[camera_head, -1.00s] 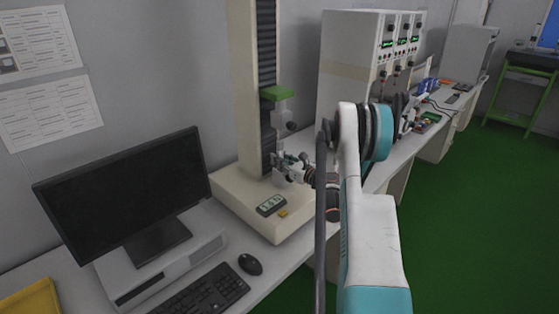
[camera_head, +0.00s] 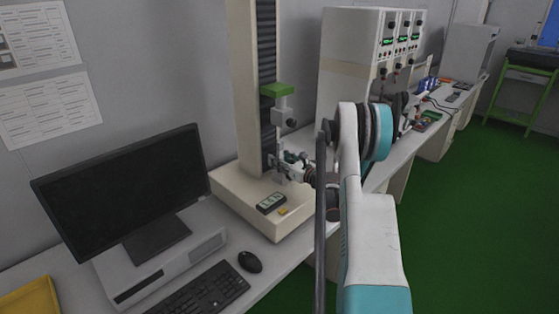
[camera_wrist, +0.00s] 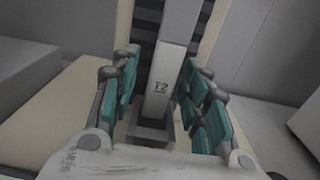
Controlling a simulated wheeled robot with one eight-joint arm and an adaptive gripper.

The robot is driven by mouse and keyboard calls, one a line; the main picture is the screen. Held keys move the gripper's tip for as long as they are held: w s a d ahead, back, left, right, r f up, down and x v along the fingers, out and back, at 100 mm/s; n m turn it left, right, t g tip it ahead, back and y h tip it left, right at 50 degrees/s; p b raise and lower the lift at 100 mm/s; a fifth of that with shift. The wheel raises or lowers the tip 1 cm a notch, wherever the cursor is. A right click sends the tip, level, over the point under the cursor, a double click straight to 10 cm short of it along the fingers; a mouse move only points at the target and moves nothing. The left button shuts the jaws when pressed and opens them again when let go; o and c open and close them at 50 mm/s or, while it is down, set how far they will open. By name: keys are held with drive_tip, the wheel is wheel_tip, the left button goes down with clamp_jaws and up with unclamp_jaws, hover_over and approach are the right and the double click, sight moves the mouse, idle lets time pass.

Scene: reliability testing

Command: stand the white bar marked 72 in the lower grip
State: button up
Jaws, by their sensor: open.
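The white bar marked 72 (camera_wrist: 163,85) stands upright between my fingers in the wrist view, its upper end out of frame. Its lower end meets the grey lower grip (camera_wrist: 150,132); how deep it sits there I cannot tell. My gripper (camera_wrist: 160,72) is open, with teal finger pads on both sides of the bar and visible gaps to it. In the head view my gripper (camera_head: 292,162) is at the testing machine's column, below the upper grip (camera_head: 284,117), and largely hides the bar.
The machine's pale base (camera_head: 235,195) carries a small display (camera_head: 271,203) and a yellow button (camera_head: 283,211). A monitor (camera_head: 125,190), keyboard (camera_head: 205,290) and mouse (camera_head: 250,261) are at the left. A tall instrument cabinet (camera_head: 350,60) stands behind my arm.

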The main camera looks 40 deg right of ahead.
drive_tip(key=s, duration=1.2)
drive_tip(key=shift+d, duration=0.45)
